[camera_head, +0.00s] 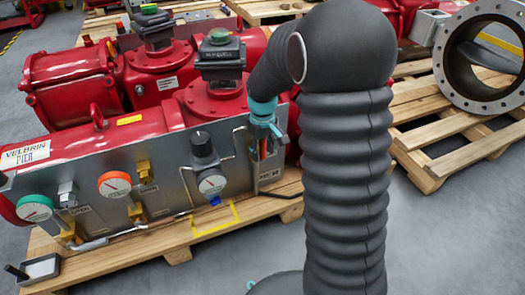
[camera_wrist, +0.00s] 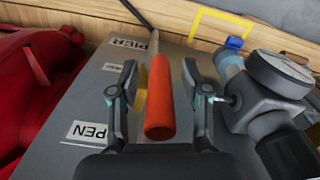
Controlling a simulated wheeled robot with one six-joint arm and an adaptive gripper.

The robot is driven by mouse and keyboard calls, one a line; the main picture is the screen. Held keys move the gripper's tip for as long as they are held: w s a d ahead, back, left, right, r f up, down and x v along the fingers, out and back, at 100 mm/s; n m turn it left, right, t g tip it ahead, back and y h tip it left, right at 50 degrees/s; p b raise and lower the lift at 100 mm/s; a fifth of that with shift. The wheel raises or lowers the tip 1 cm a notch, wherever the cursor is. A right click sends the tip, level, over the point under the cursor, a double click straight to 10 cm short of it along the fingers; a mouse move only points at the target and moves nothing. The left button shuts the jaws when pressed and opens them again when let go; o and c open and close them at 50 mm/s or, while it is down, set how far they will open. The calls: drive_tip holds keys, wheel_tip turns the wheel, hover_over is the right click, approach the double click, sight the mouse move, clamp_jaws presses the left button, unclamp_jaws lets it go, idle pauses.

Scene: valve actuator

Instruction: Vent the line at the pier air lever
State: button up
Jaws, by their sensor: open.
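The air lever is an orange-red handle (camera_wrist: 161,108). In the wrist view it lies between the two fingers of my gripper (camera_wrist: 159,72), with a gap showing on each side. My gripper is open around the handle and not closed on it. In the head view my gripper (camera_head: 265,126) is at the right end of the grey panel (camera_head: 182,188), and a bit of the orange handle (camera_head: 263,148) shows just below it.
A regulator with a gauge (camera_head: 212,185) stands close beside my gripper; its body (camera_wrist: 278,85) is near the right finger. An orange-rimmed gauge (camera_head: 115,185) and a green-rimmed gauge (camera_head: 36,208) are farther left. Red actuators (camera_head: 78,85) lie behind the panel on a wooden pallet (camera_head: 125,249).

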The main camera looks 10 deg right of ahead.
clamp_jaws()
